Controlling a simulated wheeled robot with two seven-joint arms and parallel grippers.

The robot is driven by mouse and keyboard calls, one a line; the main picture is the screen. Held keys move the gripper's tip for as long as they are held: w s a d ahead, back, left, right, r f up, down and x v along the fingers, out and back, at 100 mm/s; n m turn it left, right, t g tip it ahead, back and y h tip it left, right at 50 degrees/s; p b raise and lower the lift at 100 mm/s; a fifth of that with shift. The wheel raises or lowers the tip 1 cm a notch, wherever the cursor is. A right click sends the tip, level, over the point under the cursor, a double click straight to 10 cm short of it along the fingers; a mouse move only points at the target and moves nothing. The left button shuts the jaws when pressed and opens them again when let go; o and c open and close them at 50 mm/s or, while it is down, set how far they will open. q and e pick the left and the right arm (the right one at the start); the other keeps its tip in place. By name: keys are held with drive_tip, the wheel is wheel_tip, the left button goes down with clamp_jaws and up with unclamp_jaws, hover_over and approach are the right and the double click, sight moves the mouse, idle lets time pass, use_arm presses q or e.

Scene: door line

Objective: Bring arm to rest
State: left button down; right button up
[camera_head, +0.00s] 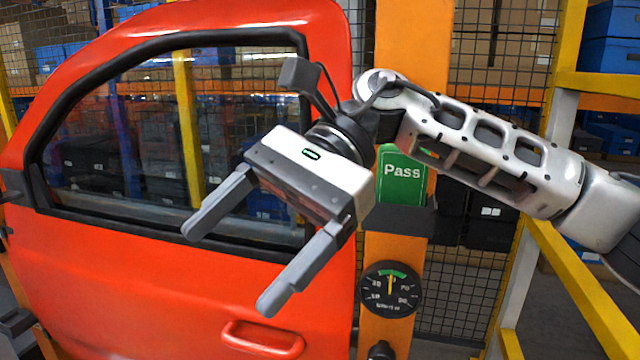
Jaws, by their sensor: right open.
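My right gripper (228,262) hangs in front of the red car door (120,275), with its two grey fingers spread wide and nothing between them. Its arm comes in from the right edge of the picture. The fingers point down and to the left, across the lower window edge and the red panel. I cannot tell whether they touch the door. My left gripper is not in view.
An orange post (405,50) beside the door carries a green "Pass" sign (402,178) and a round dial gauge (390,289). The door handle (262,339) is below the gripper. Yellow rails (580,285) and wire mesh (500,60) stand at right.

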drive_tip(key=w+f+m+t+y, duration=0.4)
drive_tip(key=m+t+y, duration=0.35)
drive_tip(key=m, duration=0.75)
drive_tip(key=w+f+m+t+y, duration=0.3)
drive_tip(key=w+m+t+y, duration=0.25)
drive_tip(key=m+y, duration=0.6)
drive_tip(key=w+d+f+m+t+h, duration=0.1)
drive_tip(key=d+f+m+t+h, duration=0.45)
drive_tip(key=f+m+h, duration=0.5)
drive_tip(key=d+f+m+t+h, duration=0.5)
drive_tip(key=f+m+t+h, duration=0.25)
drive_tip(key=f+m, duration=0.6)
drive_tip(key=s+d+f+m+g+h, duration=0.3)
drive_tip(key=s+d+f+m+g, duration=0.1)
drive_tip(key=s+f, duration=0.4)
drive_tip(key=s+d+f+m+g+h, duration=0.4)
drive_tip(key=s+d+f+m, duration=0.3)
drive_tip(key=f, duration=0.3)
drive_tip(key=shift+s+m, duration=0.8)
drive_tip(key=shift+m, duration=0.05)
